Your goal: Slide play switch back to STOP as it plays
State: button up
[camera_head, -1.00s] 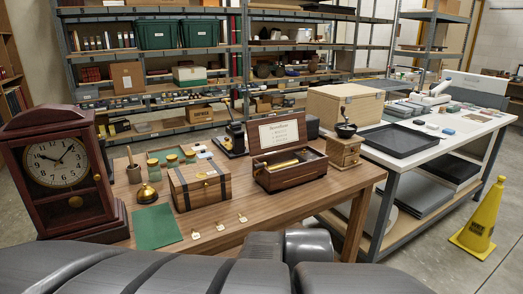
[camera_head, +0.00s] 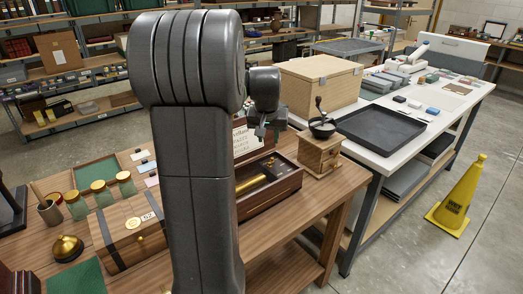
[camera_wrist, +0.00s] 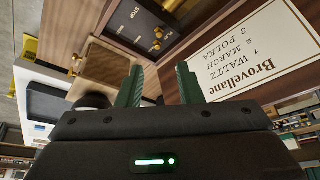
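The music box (camera_head: 284,196) is a dark wooden box with its lid open on the wooden table; a brass cylinder (camera_head: 250,184) shows inside. Its lid card (camera_wrist: 250,55) reads Brovellane, with waltz, march and polka listed. In the wrist view a dark control plate (camera_wrist: 128,22) carries the word STOP and what looks like PLAY, with small brass parts (camera_wrist: 157,33) near the latter. Which brass part is the switch, and its exact position, I cannot tell. My gripper (camera_wrist: 159,78) is open and empty, its green fingers apart, above the box near the lid; it also shows in the head view (camera_head: 264,132).
A wooden coffer (camera_head: 130,232) stands left of the music box and a coffee grinder (camera_head: 320,152) right of it. A brass bell (camera_head: 66,248) and several jars stand at the left. The white table (camera_head: 455,108) holds a black tray (camera_head: 381,130) and a large wooden box (camera_head: 318,84).

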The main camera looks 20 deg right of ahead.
aim_at(270, 163)
jog(key=p+x, duration=0.1)
jog(key=x, duration=1.2)
jog(key=shift+f, duration=0.15)
jog(key=shift+s, duration=0.1)
grip_shut()
